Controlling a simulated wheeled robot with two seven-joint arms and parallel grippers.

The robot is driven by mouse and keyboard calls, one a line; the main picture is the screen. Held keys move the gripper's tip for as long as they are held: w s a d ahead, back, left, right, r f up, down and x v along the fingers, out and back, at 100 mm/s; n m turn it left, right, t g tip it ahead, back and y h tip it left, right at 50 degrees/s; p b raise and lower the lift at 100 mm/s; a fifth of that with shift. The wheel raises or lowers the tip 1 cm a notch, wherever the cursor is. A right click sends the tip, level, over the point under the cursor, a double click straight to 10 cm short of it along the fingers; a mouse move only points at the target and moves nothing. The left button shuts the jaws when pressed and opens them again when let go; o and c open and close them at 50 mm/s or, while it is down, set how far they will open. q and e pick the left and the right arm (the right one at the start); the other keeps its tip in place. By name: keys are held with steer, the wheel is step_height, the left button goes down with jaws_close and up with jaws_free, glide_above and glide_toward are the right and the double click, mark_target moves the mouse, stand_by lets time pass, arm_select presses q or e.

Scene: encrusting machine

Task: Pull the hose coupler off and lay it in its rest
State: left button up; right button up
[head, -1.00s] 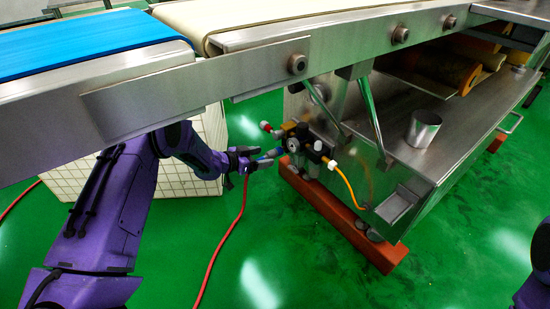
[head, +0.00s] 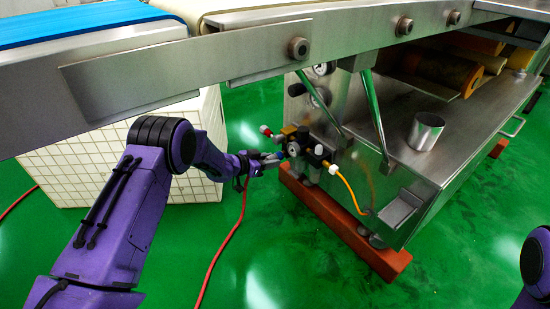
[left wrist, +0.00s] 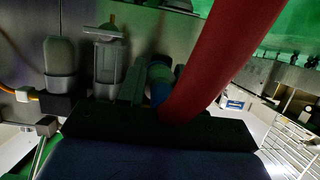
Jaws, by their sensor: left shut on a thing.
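The blue hose coupler (left wrist: 158,80) shows in the left wrist view between the fingers of my left gripper (head: 268,161). The left gripper is shut on it. The red hose (head: 226,240) hangs from the gripper to the floor in the head view, and crosses the left wrist view (left wrist: 225,55) from the top. The coupler is at the left side of the dark valve and gauge assembly (head: 305,149). The gripper hides most of it in the head view, and I cannot tell whether it is still joined. I cannot make out its rest. My right gripper is out of view.
The conveyor's steel side rail (head: 190,75) runs above my left arm. A white tiled block (head: 85,170) stands behind that arm. A yellow hose (head: 350,187) leaves the valve assembly on its right. A metal cup (head: 426,131) stands on the machine ledge.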

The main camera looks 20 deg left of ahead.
arm_select(q)
jaws_close()
steer(key=shift+s, duration=0.1)
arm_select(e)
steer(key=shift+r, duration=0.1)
arm_select(q)
steer(key=shift+s+a+r+p, duration=0.1)
steer(key=shift+s+a+p, duration=0.6)
steer(key=shift+s+p, duration=0.3)
steer(key=shift+s+a+p, duration=0.25)
steer(key=shift+s+p, duration=0.05)
steer(key=shift+s, duration=0.2)
steer(key=shift+s+a+p, duration=0.25)
steer(key=shift+s+p, duration=0.05)
steer(key=shift+s, duration=0.15)
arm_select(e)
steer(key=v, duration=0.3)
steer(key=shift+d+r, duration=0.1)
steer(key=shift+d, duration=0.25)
